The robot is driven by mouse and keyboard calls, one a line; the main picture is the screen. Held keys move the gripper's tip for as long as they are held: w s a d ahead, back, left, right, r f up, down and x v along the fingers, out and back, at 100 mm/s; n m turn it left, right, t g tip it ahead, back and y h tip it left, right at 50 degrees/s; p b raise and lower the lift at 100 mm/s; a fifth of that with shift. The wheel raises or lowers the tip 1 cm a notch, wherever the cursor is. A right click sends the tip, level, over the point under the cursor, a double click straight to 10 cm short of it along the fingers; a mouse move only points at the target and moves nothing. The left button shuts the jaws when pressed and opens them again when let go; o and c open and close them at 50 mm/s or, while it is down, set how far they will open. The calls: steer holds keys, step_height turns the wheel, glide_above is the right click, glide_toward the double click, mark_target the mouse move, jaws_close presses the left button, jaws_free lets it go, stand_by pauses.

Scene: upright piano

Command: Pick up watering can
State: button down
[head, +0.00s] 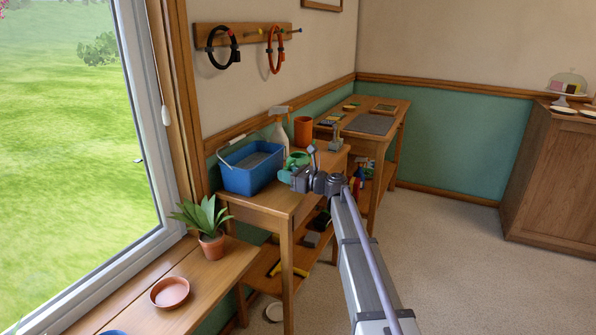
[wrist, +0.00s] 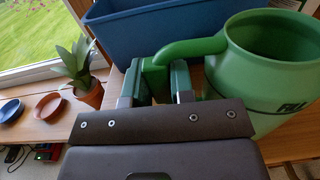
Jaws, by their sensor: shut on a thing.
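The green watering can (wrist: 235,88) stands at the right in the wrist view, open at the top, with dark lettering on its side. Its curved handle reaches left, between the two fingers of my gripper (wrist: 157,80). My gripper is shut on this handle. In the head view the watering can (head: 298,158) is small and partly hidden behind my gripper (head: 287,175), on the wooden table beside the blue bucket. I cannot tell whether its base touches the table.
A blue bucket (head: 252,170) stands close to the left of the can. A spray bottle (head: 279,138) and an orange pot (head: 303,132) stand behind it. A potted plant (head: 211,245) and a terracotta saucer (head: 169,292) are on the sill. Open carpet lies to the right.

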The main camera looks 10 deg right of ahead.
step_height(320, 180, up, 10)
steer(key=p, duration=1)
steer(key=shift+r, duration=0.15)
steer(key=c, duration=1.6)
jaws_free()
jaws_close()
steer(key=shift+s+f, duration=0.1)
steer(key=shift+f, duration=0.15)
